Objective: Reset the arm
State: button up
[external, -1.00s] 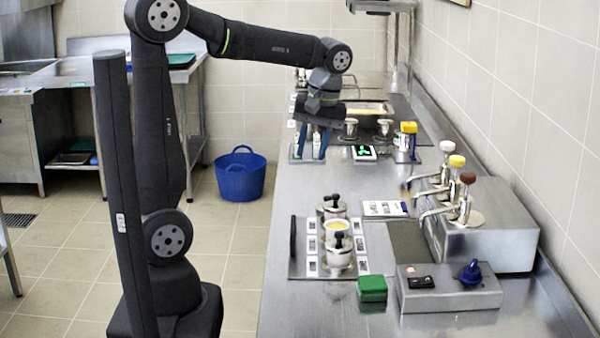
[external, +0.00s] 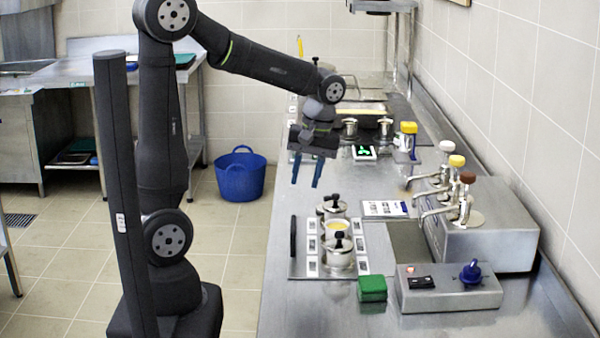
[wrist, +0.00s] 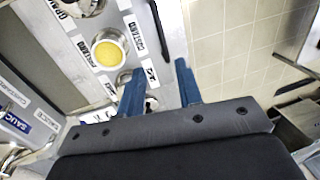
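My gripper (external: 306,170) hangs above the steel counter with its two blue fingers pointing down. It is open and empty, with a clear gap between the fingers. In the wrist view the fingers (wrist: 160,85) also stand apart with nothing between them. Below and nearer the camera is a tray (external: 300,268) with several small metal pots on it. One open pot (external: 337,229) holds yellow contents, which also show in the wrist view (wrist: 107,54).
A pump dispenser block (external: 490,235) stands on the right, with a control box (external: 448,289) and a green block (external: 372,288) in front. Lidded pots (external: 385,128), a scale-like pad (external: 364,152) and a yellow-topped item (external: 407,140) stand farther back. A blue tub (external: 240,176) is on the floor.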

send_over(301, 244)
jog(key=f, duration=0.7)
jog(key=a+f, duration=0.1)
jog(key=f, duration=0.2)
jog(key=shift+f, duration=0.2)
jog(key=shift+d, duration=0.1)
jog(key=d+r, duration=0.3)
jog(key=r, duration=1.4)
jog(key=shift+d, duration=0.15)
jog(key=shift+a+f, duration=0.55)
jog(key=shift+f, duration=2.2)
jog(key=shift+a+f, duration=0.6)
jog(key=shift+f, duration=2.2)
jog(key=shift+a+f, duration=0.55)
jog(key=shift+f, duration=2.2)
jog(key=shift+d+f, duration=0.1)
jog(key=shift+f, duration=0.15)
jog(key=shift+d+r, duration=0.1)
jog(key=shift+d, duration=0.3)
jog(key=shift+o, duration=0.5)
